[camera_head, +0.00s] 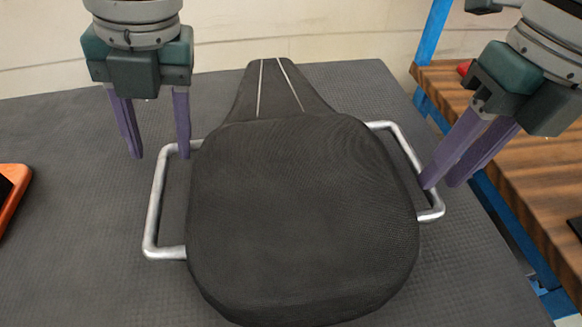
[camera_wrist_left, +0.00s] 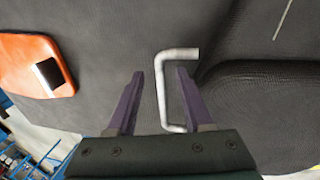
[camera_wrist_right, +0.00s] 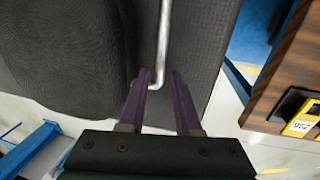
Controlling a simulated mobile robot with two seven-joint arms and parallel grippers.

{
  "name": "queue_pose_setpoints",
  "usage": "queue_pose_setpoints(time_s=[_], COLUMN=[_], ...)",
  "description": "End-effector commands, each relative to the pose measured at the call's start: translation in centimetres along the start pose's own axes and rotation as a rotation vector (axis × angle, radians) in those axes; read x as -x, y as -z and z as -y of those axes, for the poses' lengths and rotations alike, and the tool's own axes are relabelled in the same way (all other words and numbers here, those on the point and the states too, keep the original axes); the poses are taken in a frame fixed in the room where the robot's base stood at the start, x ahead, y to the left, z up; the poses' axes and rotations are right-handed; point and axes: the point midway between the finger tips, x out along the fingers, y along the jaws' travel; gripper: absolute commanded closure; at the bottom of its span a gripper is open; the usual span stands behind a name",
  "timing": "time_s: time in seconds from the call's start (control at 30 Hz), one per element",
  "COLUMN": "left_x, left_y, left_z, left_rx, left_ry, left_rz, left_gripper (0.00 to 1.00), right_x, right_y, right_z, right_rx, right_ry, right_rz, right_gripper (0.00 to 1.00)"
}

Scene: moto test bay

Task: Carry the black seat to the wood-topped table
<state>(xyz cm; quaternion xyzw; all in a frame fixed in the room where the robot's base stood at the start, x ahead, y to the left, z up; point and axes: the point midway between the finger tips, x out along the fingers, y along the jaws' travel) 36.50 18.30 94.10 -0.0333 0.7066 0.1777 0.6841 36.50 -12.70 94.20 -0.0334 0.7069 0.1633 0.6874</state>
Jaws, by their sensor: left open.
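The black seat (camera_head: 300,215) lies flat on a dark textured table, its narrow tail with two pale lines pointing away. A silver handle runs along each side. My left gripper (camera_head: 160,155) is open above the left handle (camera_head: 153,215); in the left wrist view this handle (camera_wrist_left: 162,90) lies between the spread fingers. My right gripper (camera_head: 440,185) is at the right handle (camera_head: 405,150), its fingers apart; in the right wrist view the bar (camera_wrist_right: 163,35) runs toward the gap, closer to the left finger. Contact there is unclear. The wood-topped table (camera_head: 540,165) stands at right.
An orange item (camera_head: 12,195) with a dark patch lies on the dark table (camera_head: 80,260) at far left. Blue framing (camera_head: 432,40) borders the wooden table. A black-and-yellow device (camera_wrist_right: 300,120) sits on it. A pale wall stands behind.

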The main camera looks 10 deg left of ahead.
Motion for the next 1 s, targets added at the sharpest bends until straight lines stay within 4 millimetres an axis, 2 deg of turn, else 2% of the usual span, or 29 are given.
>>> queue_pose_setpoints(time_s=[0.1,0.3,0.67,0.93,1.0], left_x=[-2.0,-3.9,-4.3,-4.3,-4.3], left_y=[0.1,0.1,0.0,0.0,0.0], left_z=[0.0,0.0,0.0,0.0,0.0], left_rx=[0.001,0.001,0.000,0.000,0.000], left_ry=[-0.002,0.000,0.001,0.001,0.001], left_rz=[-0.003,-0.002,0.000,0.000,0.000], left_gripper=[0.49,0.49,0.49,0.78,0.86], right_x=[-2.0,-3.9,-4.3,-4.3,-4.2], right_y=[0.1,0.0,0.0,0.0,0.0], right_z=[-0.1,-0.1,-0.1,0.0,0.0], right_rx=[0.000,0.000,0.001,0.001,0.001], right_ry=[-0.002,-0.002,-0.001,-0.001,-0.001], right_rz=[-0.003,-0.001,0.001,0.001,0.001], right_gripper=[0.68,0.68,0.68,0.97,1.00])
